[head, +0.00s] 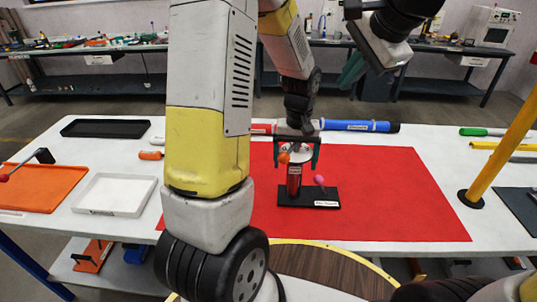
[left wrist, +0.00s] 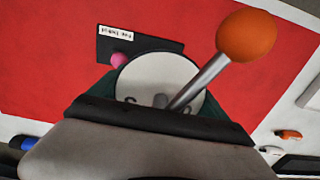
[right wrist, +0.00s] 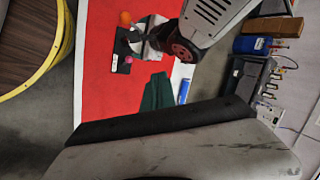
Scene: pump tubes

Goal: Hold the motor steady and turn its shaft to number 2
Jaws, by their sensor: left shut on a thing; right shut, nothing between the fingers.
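The motor is a red cylinder (head: 294,182) standing upright at a black base plate (head: 322,198) on the red mat. A pink ball (head: 319,180) sticks up from the plate. The motor's round pale top face (left wrist: 150,78) carries a grey shaft lever (left wrist: 200,80) with an orange ball (left wrist: 246,36); the lever points up and right in the left wrist view. Marks on the face are partly hidden and unreadable. My left gripper (head: 297,155) is shut around the motor's top from above. My right gripper (head: 353,70) is shut and empty, raised behind and right of the motor.
A blue tube (head: 358,126) lies along the mat's far edge. The red mat (head: 400,205) is bare right of the motor. A yellow post (head: 500,130) stands at the right. A white tray (head: 115,194) and an orange tray (head: 45,187) lie at the left.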

